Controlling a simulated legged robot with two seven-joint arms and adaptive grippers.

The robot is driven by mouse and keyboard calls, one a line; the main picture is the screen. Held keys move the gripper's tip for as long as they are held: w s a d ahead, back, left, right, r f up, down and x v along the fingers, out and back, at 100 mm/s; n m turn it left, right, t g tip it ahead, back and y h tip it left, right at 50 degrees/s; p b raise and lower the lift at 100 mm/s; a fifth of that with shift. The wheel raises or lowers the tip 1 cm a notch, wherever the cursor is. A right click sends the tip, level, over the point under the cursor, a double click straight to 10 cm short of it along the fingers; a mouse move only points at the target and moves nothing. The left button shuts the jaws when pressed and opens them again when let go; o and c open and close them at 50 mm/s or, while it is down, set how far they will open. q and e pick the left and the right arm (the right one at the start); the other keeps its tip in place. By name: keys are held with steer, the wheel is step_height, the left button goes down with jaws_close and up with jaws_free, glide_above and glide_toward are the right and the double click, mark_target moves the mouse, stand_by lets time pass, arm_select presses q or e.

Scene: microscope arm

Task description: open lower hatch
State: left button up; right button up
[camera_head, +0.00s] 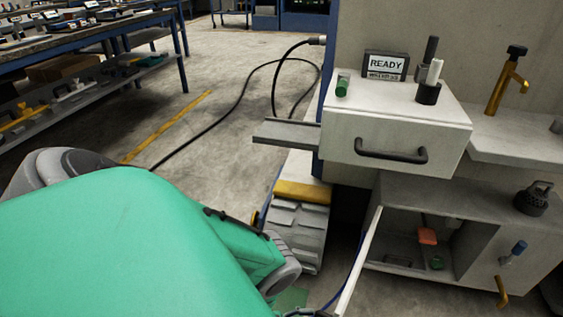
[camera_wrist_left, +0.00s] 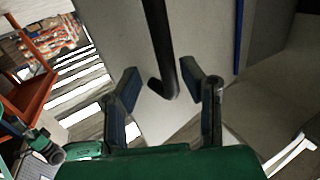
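The lower hatch (camera_head: 359,262) stands swung open, seen nearly edge-on at the left of the lower cabinet (camera_head: 485,235). The compartment behind it is exposed. In the left wrist view, a black bar handle (camera_wrist_left: 160,45) runs down a pale panel (camera_wrist_left: 205,30), likely the hatch. My left gripper (camera_wrist_left: 163,95) is open, with its fingers spread on either side of the handle's lower end. Gaps show between fingers and handle; contact cannot be told. In the head view my green left arm hides most of this gripper. My right gripper is not in view.
Above is a drawer with a black handle (camera_head: 391,154), carrying a READY display (camera_head: 386,65). The compartment holds an orange block (camera_head: 427,236) and a green piece (camera_head: 437,263). A tracked base (camera_head: 298,230) stands left of the hatch. A cable (camera_head: 240,108) crosses the floor.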

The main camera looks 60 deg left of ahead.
arm_select(q)
steer(key=v, duration=0.9)
steer(key=shift+s, duration=0.2)
